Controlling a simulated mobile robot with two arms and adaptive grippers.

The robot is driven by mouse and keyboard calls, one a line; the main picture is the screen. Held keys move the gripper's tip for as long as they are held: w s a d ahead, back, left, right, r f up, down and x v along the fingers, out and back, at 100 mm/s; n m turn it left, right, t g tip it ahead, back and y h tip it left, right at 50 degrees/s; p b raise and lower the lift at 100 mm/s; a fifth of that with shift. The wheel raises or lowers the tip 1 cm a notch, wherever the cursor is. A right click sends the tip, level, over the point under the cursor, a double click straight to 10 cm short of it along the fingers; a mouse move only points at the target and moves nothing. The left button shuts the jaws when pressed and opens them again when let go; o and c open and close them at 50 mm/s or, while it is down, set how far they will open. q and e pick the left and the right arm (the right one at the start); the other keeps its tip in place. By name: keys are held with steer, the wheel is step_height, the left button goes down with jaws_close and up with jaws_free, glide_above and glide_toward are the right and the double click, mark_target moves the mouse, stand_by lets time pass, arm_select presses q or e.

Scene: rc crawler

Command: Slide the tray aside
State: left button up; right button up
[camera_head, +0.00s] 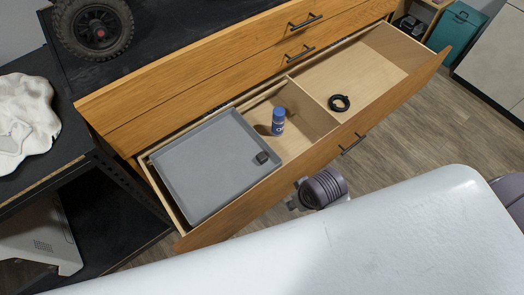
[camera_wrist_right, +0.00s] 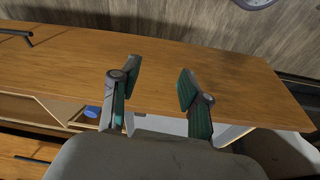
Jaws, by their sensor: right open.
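A pale grey strip between the fingers in the right wrist view looks like part of the tray (camera_wrist_right: 172,126). My right gripper (camera_wrist_right: 157,85) is open, with nothing between its fingers, and appears over the drawer's front panel (camera_wrist_right: 235,88). In the head view its fingers are not visible; only a grey-purple part of my arm shows just outside the drawer front. My left gripper is not in view.
A blue can (camera_head: 278,121) stands right of the tray; its blue top also shows in the right wrist view (camera_wrist_right: 92,111). A wheel (camera_head: 95,27) is on the cabinet top. A white cloth (camera_head: 25,112) lies left.

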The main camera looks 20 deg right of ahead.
steer(key=w+a+r, duration=0.2)
steer(key=w+r, duration=0.1)
steer(key=w, duration=0.2)
step_height(320, 180, up, 3)
steer(key=n+g, duration=0.2)
steer(key=g, duration=0.1)
glide_above(262, 156)
step_height(262, 156, down, 14)
steer(key=shift+w+r, duration=0.1)
jaws_close()
